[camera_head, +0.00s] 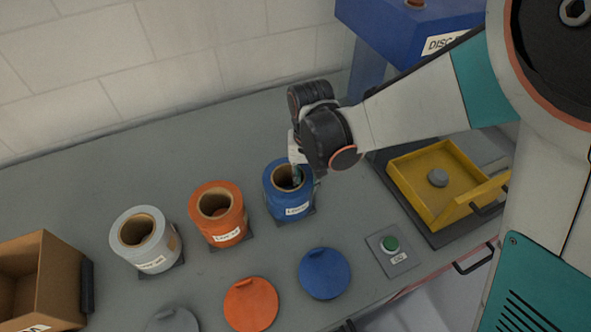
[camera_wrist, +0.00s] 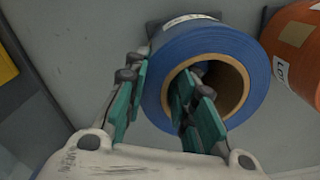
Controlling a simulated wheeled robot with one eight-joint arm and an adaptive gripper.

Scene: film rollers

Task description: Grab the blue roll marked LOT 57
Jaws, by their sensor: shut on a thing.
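The blue roll (camera_head: 290,203) stands upright on a dark square pad on the grey bench, at the right end of a row of rolls. Its white label shows, but its print is too small to read. My gripper (camera_head: 296,172) is over it from above. In the wrist view, one teal-padded finger of my gripper (camera_wrist: 157,88) is inside the cardboard core and the other is outside the wall. It is shut on the wall of the blue roll (camera_wrist: 205,45). My wrist hides part of the roll's top in the head view.
An orange roll (camera_head: 227,228) and a grey roll (camera_head: 134,247) stand to the left. Round blue (camera_head: 324,274) and orange (camera_head: 250,306) lids lie in front.

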